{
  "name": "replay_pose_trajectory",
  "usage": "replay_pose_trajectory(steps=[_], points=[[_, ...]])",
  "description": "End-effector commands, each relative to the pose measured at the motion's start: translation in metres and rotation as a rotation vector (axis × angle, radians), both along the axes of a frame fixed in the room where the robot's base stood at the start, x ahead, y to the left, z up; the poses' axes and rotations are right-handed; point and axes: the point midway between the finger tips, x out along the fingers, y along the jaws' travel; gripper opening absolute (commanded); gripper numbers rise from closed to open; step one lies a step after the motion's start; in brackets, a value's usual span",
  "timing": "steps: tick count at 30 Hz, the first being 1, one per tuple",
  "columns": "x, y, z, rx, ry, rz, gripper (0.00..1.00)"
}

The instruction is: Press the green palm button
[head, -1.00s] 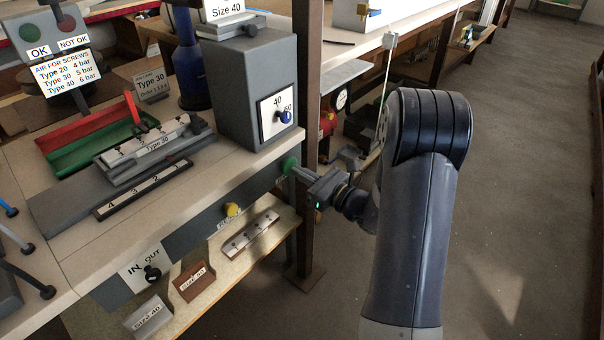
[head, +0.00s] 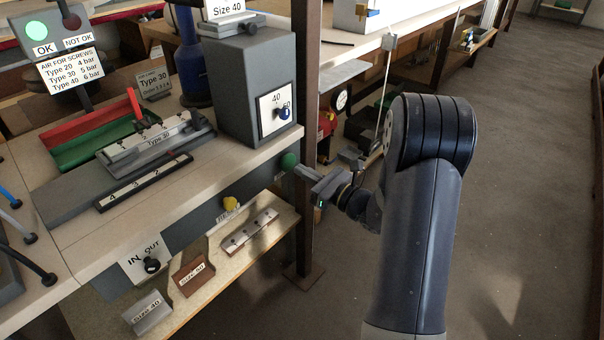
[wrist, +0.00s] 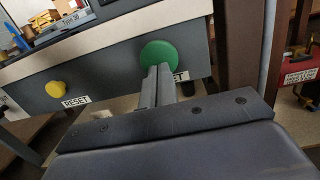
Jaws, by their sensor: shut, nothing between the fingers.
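The green palm button (head: 289,160) is on the grey front panel under the bench top, near the right end. It shows in the wrist view (wrist: 158,52) as a round green disc. My gripper (head: 299,171) points at it from the right with its fingers shut and empty. In the wrist view, the fingertips (wrist: 159,70) overlap the lower edge of the button. I cannot tell whether they touch it. The OK lamp (head: 36,28) at the top left glows bright green; the NOT OK lamp (head: 71,21) is dark.
A yellow RESET button (head: 230,204) sits left of the green one on the panel (wrist: 110,75). A brown post (head: 307,200) stands close to the right of the green button. A shelf (head: 240,255) with profile pieces lies below. Floor at the right is clear.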

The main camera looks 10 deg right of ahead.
Motion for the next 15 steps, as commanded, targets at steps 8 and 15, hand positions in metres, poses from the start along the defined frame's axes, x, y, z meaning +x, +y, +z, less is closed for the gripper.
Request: replay_pose_trajectory(steps=[8,15], points=[[-0.042,-0.037,-0.004,0.003,0.005,-0.006,0.0],[-0.07,-0.059,-0.008,0.002,0.004,-0.004,0.0]])
